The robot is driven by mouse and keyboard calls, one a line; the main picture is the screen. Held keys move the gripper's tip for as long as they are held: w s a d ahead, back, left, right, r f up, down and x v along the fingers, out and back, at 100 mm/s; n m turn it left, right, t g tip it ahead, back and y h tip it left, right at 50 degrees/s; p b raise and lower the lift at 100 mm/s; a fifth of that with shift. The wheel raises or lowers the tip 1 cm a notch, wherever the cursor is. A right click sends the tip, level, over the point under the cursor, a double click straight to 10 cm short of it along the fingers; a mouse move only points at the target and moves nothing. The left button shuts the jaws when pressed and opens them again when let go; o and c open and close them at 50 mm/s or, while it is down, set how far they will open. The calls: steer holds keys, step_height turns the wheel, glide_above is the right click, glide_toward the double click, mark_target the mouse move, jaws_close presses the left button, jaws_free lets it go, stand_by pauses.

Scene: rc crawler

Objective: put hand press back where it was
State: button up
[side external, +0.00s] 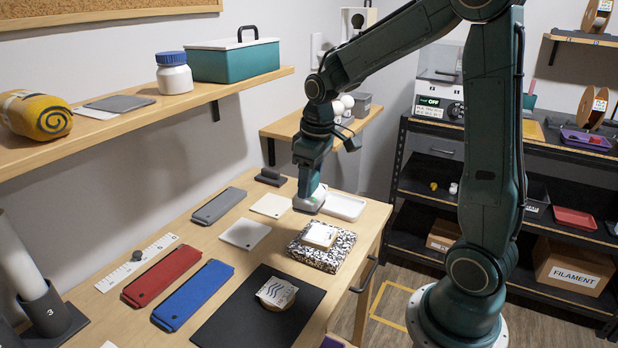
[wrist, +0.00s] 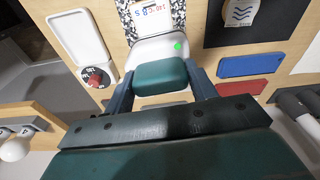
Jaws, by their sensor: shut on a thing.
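The hand press has a teal handle and a white body with a lit green dot in the wrist view (wrist: 160,75). In the side view the press (side external: 310,203) is mostly below my gripper, at the right rear of the wooden table. My gripper (side external: 317,183) points down and is shut on the teal handle, with one finger on each side in the wrist view (wrist: 161,88). A white tray (side external: 344,206) lies just right of the press. I cannot tell whether the press touches the table.
A speckled pad (side external: 340,254) with a white block (side external: 320,235) lies in front of the press. White squares (side external: 270,205) lie to its left. A black mat (side external: 235,320) with a round patterned piece (side external: 277,292) is nearer. A red dial (wrist: 95,80) shows beside the white tray (wrist: 80,38).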

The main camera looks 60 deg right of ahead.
steer(key=shift+d+r, duration=0.1)
steer(key=shift+w+d+r+n, duration=0.35)
steer(key=shift+d+n, duration=0.25)
steer(key=shift+n, duration=0.1)
steer(key=d+r+n, duration=0.4)
steer(key=d+n, duration=0.3)
steer(key=d, duration=0.1)
steer(key=s+d+r+n+g+y, duration=0.1)
steer(key=d+r+n, duration=0.2)
steer(key=d+n, duration=0.5)
steer(key=shift+s+d+r, duration=0.15)
steer(key=shift+d+r, duration=0.25)
steer(key=shift+f, duration=0.1)
step_height(320, 180, down, 16)
steer(key=shift+r, duration=0.2)
steer(key=shift+f, duration=2.1)
